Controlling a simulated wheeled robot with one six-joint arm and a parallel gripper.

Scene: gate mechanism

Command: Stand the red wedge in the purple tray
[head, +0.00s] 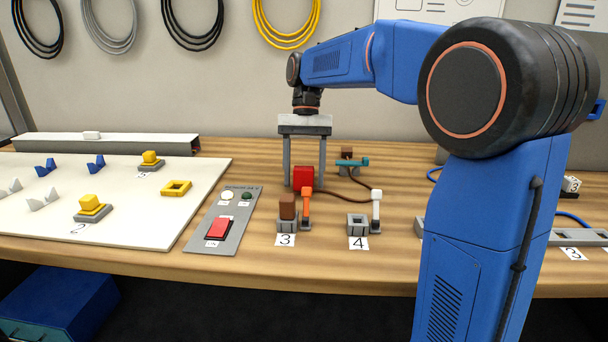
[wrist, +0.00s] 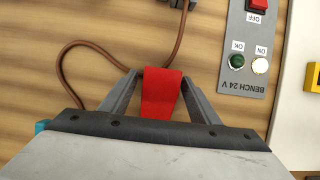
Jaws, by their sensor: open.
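The red wedge (head: 303,178) is on the wooden bench, behind the block numbered 3, in the head view. In the wrist view the wedge (wrist: 160,94) is broad at one end and narrower at the other. My gripper (head: 304,186) points straight down over it with its two fingers apart. The wedge lies between the fingers, which also show in the wrist view (wrist: 161,80). A small gap seems to show on the right side; contact on the left I cannot tell. Nothing purple that looks like a tray shows in either view.
A brown cable (head: 345,194) runs close to the wedge. Blocks numbered 3 (head: 286,226) and 4 (head: 357,229), with orange and white levers, stand in front. A grey switch panel (head: 208,240) and white board (head: 130,220) lie left. A teal-handled piece (head: 350,162) stands behind right.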

